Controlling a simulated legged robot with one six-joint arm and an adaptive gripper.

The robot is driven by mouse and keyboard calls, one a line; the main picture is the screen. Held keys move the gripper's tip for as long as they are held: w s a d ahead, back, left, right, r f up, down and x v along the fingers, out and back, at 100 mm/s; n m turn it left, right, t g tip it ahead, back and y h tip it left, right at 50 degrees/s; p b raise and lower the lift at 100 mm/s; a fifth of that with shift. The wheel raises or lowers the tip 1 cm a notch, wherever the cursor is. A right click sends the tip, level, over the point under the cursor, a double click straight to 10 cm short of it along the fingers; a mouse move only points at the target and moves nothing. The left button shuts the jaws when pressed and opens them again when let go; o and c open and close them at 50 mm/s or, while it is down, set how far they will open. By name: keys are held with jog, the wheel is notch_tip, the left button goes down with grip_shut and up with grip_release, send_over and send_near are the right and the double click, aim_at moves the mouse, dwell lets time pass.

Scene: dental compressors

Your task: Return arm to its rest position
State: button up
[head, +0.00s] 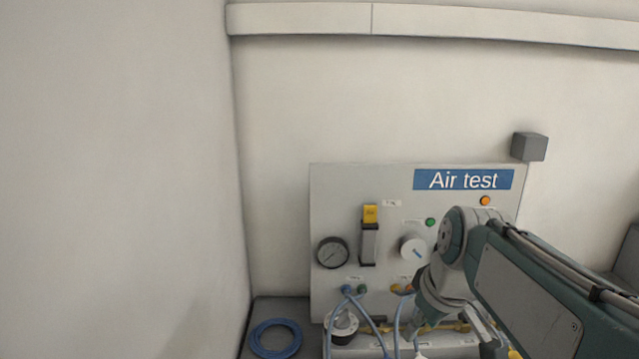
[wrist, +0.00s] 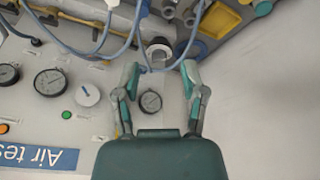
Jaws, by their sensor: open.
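My arm (head: 540,290) reaches in from the right of the head view, and its wrist is bent down in front of the lower right part of the Air test panel (head: 335,185). In the wrist view, which shows the panel upside down, my gripper (wrist: 160,75) has its two fingers spread apart. Nothing is held between them. A small round gauge (wrist: 151,101) and a blue hose (wrist: 170,68) show in the gap behind the fingers; I cannot tell how near the hose is to the fingertips.
The panel carries a dark gauge (head: 333,253), a white knob (head: 413,247) and a yellow-topped unit (head: 369,240). Blue hoses (head: 368,318) hang in front of its lower part. A coiled blue hose (head: 276,338) lies on the grey surface at left. Bare wall (head: 120,150) fills the left side.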

jog(key=s+f+m+t, duration=0.1)
jog(key=s+f+m, duration=0.1)
jog(key=s, duration=0.4)
jog(key=s+f+m+t+h, duration=0.1)
jog(key=s+f+m, duration=0.2)
jog(key=s, duration=0.4)
jog(key=shift+s+f+m, duration=0.3)
jog(key=shift+f, duration=0.2)
jog(key=shift+o, duration=0.3)
jog(key=shift+a, duration=0.1)
